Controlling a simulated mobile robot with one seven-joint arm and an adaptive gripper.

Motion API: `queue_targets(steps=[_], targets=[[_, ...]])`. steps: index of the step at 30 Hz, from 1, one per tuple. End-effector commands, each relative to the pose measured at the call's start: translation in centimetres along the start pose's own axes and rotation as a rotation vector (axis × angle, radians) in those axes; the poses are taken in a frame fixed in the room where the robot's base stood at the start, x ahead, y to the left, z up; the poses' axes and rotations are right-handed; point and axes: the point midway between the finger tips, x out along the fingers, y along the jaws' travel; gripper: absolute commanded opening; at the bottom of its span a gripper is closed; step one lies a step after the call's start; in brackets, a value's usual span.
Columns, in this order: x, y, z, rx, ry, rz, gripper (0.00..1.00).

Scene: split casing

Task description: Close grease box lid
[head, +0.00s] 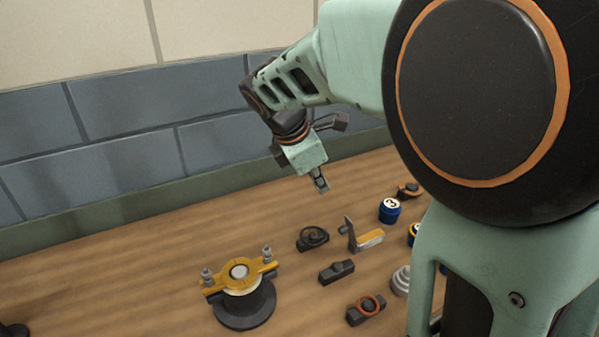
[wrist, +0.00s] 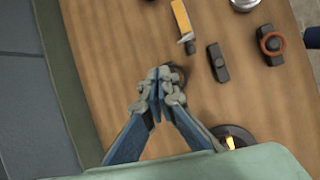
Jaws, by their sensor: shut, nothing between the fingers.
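My gripper (head: 321,185) is shut and empty, pointing down above the back of the wooden table. In the wrist view its closed fingertips (wrist: 158,78) partly cover a small dark round object, which shows in the head view as a low dark round piece (head: 312,238) with a curved ring on top. Beside it, to the right, is an orange bar-like piece (head: 370,239) with a grey upright plate at its left end; it also shows in the wrist view (wrist: 181,18). I cannot tell for certain which is the grease box, or how its lid stands.
A yellow clamp-like casing (head: 239,274) with two bolts sits on a black round base (head: 246,306). Dark blocks (head: 337,272), one with an orange ring (head: 368,306), a blue tin (head: 390,210) and grey stacked discs (head: 401,280) stand nearby. The table's left side is mostly clear.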

Motion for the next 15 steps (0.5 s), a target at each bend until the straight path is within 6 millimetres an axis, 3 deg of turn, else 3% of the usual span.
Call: queue_targets(steps=[3,6,11,15], targets=[[-0.2,-2.8,-3.3,-0.088,0.038,-0.116,0.0],[-0.4,-4.1,-4.8,-0.13,0.058,-0.166,0.0],[0.3,-4.8,-5.4,-0.146,0.065,-0.187,0.0],[2.5,-5.3,-5.4,-0.145,0.064,-0.189,0.0]])
